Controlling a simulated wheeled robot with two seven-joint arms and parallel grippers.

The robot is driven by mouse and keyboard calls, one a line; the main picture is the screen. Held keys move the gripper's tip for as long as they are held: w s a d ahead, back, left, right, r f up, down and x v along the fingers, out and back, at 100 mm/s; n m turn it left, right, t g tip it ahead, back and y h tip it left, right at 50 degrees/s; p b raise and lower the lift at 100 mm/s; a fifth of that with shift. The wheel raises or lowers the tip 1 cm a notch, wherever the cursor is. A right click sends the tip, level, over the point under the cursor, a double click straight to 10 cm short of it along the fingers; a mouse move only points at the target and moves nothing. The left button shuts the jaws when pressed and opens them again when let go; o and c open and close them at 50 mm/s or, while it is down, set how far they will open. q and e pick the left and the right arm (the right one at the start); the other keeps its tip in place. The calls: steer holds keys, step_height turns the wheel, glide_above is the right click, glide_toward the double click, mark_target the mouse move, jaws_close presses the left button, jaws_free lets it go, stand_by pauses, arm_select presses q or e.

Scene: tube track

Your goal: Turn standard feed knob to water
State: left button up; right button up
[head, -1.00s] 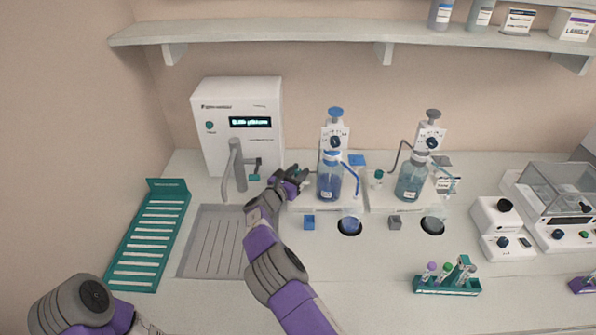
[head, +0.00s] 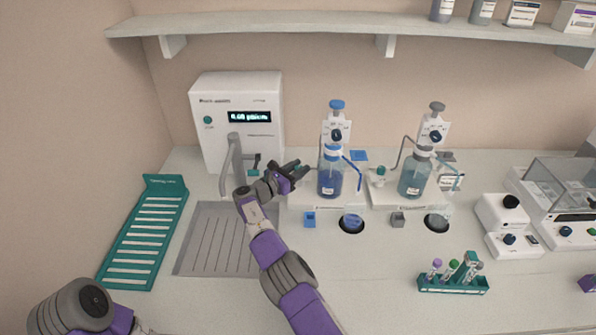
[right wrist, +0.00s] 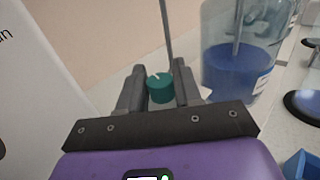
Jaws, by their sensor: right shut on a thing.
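A teal round knob (right wrist: 160,89) with a pale mark on its top sits between the fingers of my right gripper (right wrist: 160,90) in the right wrist view. The fingers are shut on its sides. In the head view my right gripper (head: 299,171) is at the left end of the base of the blue-topped dispenser, left of its bottle of blue liquid (head: 330,185). The gripper hides the knob there, and I cannot read any labels around it. My left arm shows at the lower left, but its gripper is out of the frame.
A white unit with a lit display (head: 249,117) and a grey spout stands left of my right gripper. A tube rack (head: 452,284) is in front.

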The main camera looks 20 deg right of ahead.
stand_by(0.6)
steer(key=o, duration=1)
steer(key=shift+c, duration=0.2)
steer(key=shift+a, duration=0.15)
steer(key=shift+p+v, duration=0.5)
steer(key=shift+v, duration=3.15)
